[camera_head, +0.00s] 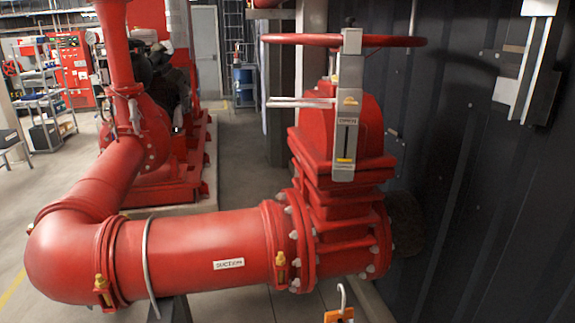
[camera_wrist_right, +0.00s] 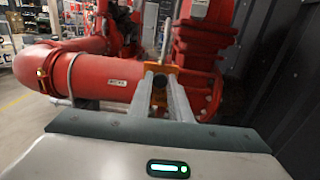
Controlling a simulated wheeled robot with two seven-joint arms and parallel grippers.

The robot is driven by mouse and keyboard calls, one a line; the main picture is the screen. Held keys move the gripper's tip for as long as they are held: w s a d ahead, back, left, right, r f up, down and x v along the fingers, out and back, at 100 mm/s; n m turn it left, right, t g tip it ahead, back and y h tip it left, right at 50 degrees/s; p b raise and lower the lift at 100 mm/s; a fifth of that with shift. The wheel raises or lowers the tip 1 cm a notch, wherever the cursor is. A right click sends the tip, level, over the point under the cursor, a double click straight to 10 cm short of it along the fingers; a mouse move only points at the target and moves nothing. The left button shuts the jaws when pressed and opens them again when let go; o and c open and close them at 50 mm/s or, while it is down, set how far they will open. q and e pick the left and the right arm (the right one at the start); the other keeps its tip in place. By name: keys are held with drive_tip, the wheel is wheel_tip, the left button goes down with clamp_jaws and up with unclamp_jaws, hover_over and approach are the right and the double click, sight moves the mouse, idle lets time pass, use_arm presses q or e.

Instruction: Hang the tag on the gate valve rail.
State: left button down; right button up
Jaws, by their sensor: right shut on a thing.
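The orange tag (camera_head: 338,316) with its silver hook shows at the bottom edge of the head view, below the red gate valve (camera_head: 345,150). In the right wrist view the tag (camera_wrist_right: 147,69) is between the fingers of my right gripper (camera_wrist_right: 163,76), with the hook standing up above them. My right gripper is shut on the tag. A thin silver rail (camera_head: 300,102) sticks out to the left from the valve's grey indicator post (camera_head: 347,110), under the red handwheel (camera_head: 290,39). The tag is well below the rail and apart from it. My left gripper is not in view.
A large red suction pipe (camera_head: 200,255) runs left from the valve's flange. A dark corrugated wall (camera_head: 480,200) with a metal bracket (camera_head: 525,65) stands close on the right. Clear floor (camera_head: 245,150) lies behind the pipe.

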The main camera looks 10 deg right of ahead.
drive_tip(key=w+a+r+m+h+p, duration=0.1)
drive_tip(key=w+r+p, duration=0.4)
drive_tip(key=r, duration=0.5)
drive_tip(key=w+a+r+m+h+p, duration=0.1)
drive_tip(key=w+a+r+p, duration=0.3)
drive_tip(key=r, duration=0.6)
drive_tip(key=w+a+r+m+h+p, duration=0.1)
drive_tip(key=w+a+r+h+p, duration=0.2)
drive_tip(key=w+r+p, duration=0.3)
wheel_tip(320, 180, up, 5)
drive_tip(key=shift+w+r, duration=0.1)
drive_tip(key=shift+w, duration=0.25)
